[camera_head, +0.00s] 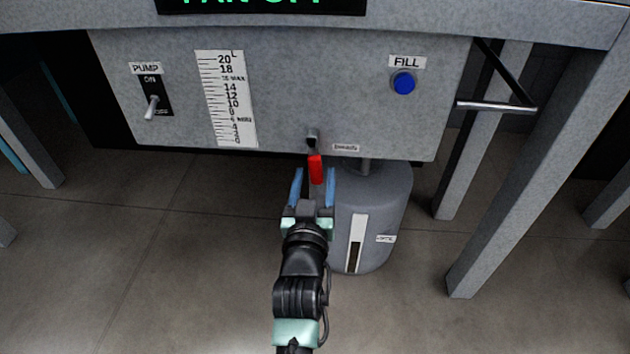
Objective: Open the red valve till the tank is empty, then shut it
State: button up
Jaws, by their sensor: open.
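The red valve handle (316,166) hangs down from a dark fitting (312,138) at the lower edge of the grey tank front (290,80). My gripper (314,174) is open, its two blue fingers pointing up the picture. The lower part of the red handle appears between the fingertips, with a gap on each side; I cannot tell its depth relative to them. The tank's white level scale (227,100) runs from 0 to 20 L, and no clear liquid level shows on it. A small label (345,147) beside the valve is hard to read.
A grey drum (385,215) with a dark-bottomed gauge strip (355,243) stands below, right of my gripper. A pump switch (152,105) and blue FILL button (403,83) are on the front. A metal bar (495,106) and stand legs (540,170) are right.

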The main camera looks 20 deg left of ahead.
jog(key=shift+w+a, duration=0.15)
jog(key=shift+w, duration=0.35)
grip_shut()
dwell(1.2)
